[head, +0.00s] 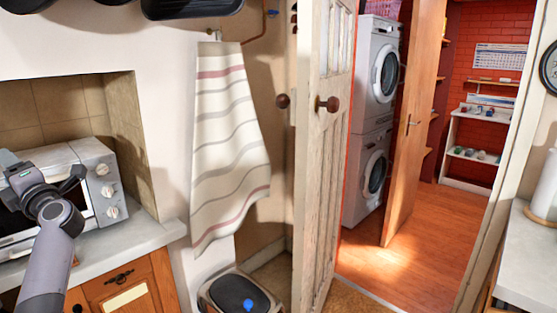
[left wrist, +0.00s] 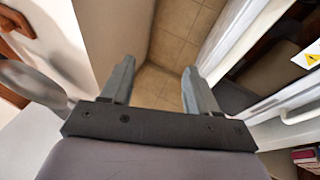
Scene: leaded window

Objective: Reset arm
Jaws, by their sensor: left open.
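My left arm comes in from the lower left in the head view. My left gripper (head: 40,178) is in front of the white microwave (head: 88,160) on the counter. The left wrist view shows the gripper (left wrist: 158,70) with its two fingers apart and nothing between them. Beige tiles lie beyond the fingers, and a white appliance front with a handle is at the right. I cannot tell whether the gripper touches the microwave. My right arm and gripper are not in view.
The grey counter (head: 135,232) is below the microwave. A striped towel (head: 222,140) hangs on the wall. A bin (head: 232,292) stands on the floor beneath it. An open door (head: 322,140) leads to stacked washing machines (head: 370,130) and a bare wooden floor (head: 430,235).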

